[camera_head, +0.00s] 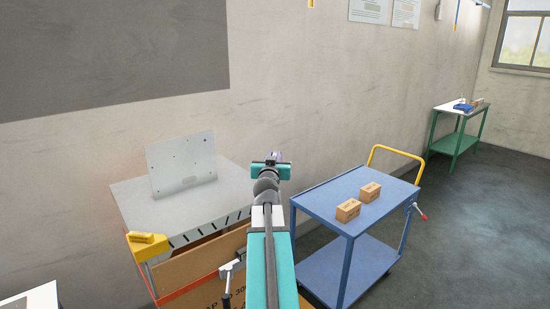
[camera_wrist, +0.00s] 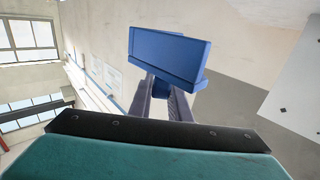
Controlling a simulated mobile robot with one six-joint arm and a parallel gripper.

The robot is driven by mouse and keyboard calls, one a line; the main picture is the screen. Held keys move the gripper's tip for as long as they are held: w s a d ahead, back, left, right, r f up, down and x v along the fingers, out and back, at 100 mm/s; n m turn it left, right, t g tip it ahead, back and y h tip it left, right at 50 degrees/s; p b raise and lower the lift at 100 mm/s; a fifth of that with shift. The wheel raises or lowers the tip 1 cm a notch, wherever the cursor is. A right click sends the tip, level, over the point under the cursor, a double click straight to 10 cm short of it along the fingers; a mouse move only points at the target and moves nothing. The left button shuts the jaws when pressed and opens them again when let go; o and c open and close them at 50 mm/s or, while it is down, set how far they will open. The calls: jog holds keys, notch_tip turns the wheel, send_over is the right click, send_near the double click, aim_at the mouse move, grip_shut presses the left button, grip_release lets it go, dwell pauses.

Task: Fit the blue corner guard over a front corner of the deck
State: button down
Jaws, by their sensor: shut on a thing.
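My gripper (camera_wrist: 165,92) is shut on the blue corner guard (camera_wrist: 168,55), which shows at the fingertips in the wrist view. In the head view my gripper (camera_head: 273,157) is raised right of the deck, and the guard is mostly hidden by the wrist. The deck (camera_head: 205,203) is a pale grey top with dark slots along its front edge and an upright plate (camera_head: 183,163) on it. A yellow corner guard (camera_head: 148,245) sits at its front left corner. My arm partly covers the deck's right front area.
A blue cart (camera_head: 335,205) with two small cardboard boxes (camera_head: 358,200) stands close on the right. Large cardboard boxes (camera_head: 200,275) with an orange strap are under the deck. The wall is behind. A green table (camera_head: 455,140) stands far right, with open floor before it.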

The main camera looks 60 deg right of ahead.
jog(key=shift+f, duration=0.1)
notch_tip(320, 180, down, 6)
jog(key=b, duration=0.8)
jog(key=shift+f, duration=0.15)
dwell(0.7)
jog(key=shift+b, duration=0.4)
jog(key=shift+f+b, duration=2.3)
jog(key=shift+b, duration=0.35)
dwell(1.0)
jog(key=c, duration=1.6)
grip_release()
jog(key=shift+o, duration=0.2)
jog(key=shift+a, duration=0.2)
